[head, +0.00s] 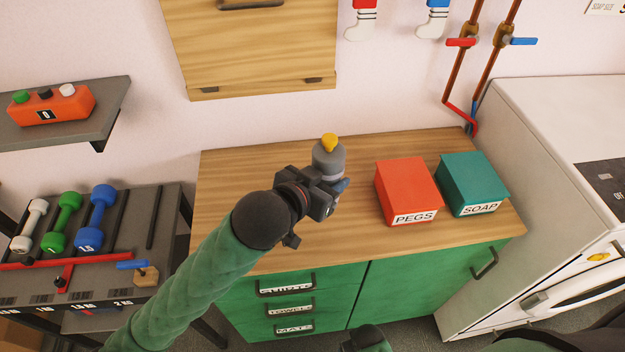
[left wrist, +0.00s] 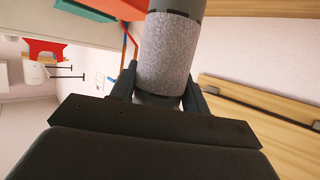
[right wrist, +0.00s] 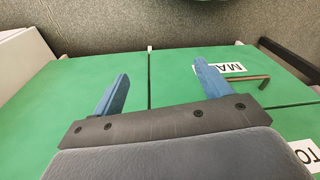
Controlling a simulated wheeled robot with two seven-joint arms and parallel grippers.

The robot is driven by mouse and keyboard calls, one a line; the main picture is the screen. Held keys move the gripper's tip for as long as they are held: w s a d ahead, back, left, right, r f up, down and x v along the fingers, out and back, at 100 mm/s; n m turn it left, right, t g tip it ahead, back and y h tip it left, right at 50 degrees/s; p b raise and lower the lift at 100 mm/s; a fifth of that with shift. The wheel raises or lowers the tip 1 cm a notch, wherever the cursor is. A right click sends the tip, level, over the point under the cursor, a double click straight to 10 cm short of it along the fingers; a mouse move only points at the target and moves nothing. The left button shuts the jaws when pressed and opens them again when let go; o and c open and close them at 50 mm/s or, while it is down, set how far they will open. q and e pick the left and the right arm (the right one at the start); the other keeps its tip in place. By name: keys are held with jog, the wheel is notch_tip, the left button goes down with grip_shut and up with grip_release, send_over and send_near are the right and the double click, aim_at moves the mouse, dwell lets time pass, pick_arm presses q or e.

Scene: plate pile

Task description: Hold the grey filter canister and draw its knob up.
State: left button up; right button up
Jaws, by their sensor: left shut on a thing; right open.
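The grey filter canister (head: 327,160) stands upright on the wooden counter top in the head view. Its yellow knob (head: 330,142) is on top. My left gripper (head: 331,186) is shut on the canister from the front. In the left wrist view the canister's speckled grey body (left wrist: 167,52) lies between the two fingers; the knob does not show there. My right gripper (head: 364,340) is low in front of the cabinet, well away from the canister. The right wrist view shows its blue fingers (right wrist: 160,85) apart, with nothing between them.
A red PEGS box (head: 405,185) and a teal SOAP box (head: 472,180) stand on the counter (head: 260,165) right of the canister. A white appliance (head: 540,110) is at the right. A rack with dumbbells (head: 62,220) is at the left. The counter left of the canister is clear.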

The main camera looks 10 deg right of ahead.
pick_arm(q)
jog(key=shift+s+d+r, duration=0.2)
jog(key=shift+d+r, duration=0.1)
pick_arm(e)
jog(key=shift+w+a+r, duration=0.1)
jog(key=shift+w+r, duration=0.05)
jog(key=shift+r, duration=0.25)
